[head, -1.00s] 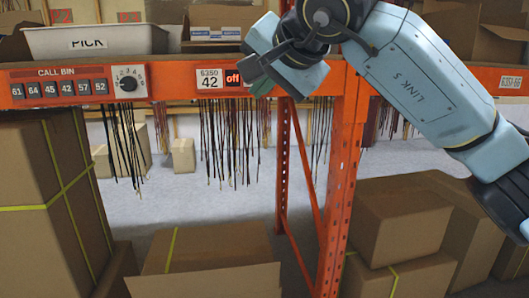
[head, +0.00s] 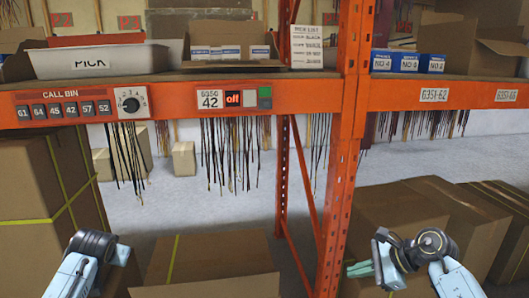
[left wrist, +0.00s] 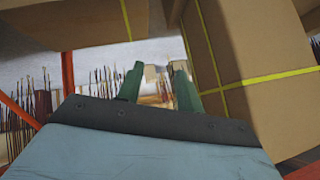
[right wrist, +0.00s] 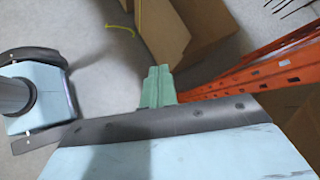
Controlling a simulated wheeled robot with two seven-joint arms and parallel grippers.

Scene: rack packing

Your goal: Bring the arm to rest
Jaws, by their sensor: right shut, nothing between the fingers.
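My right gripper (head: 360,269) is low at the right in the head view, in front of the boxes under the shelf. Its green fingers are together and empty, as the right wrist view also shows (right wrist: 158,86). My left arm shows at the lower left of the head view, its fingers hidden there. In the left wrist view my left gripper (left wrist: 158,85) has its two green fingers apart with nothing between them. Both arms are below the orange shelf beam (head: 180,106), apart from it.
An orange upright (head: 345,150) stands mid-view. The beam carries a dial (head: 131,102) and a panel with an "off" display (head: 233,98) and a green button (head: 265,92). Large cartons (head: 30,185) stand below.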

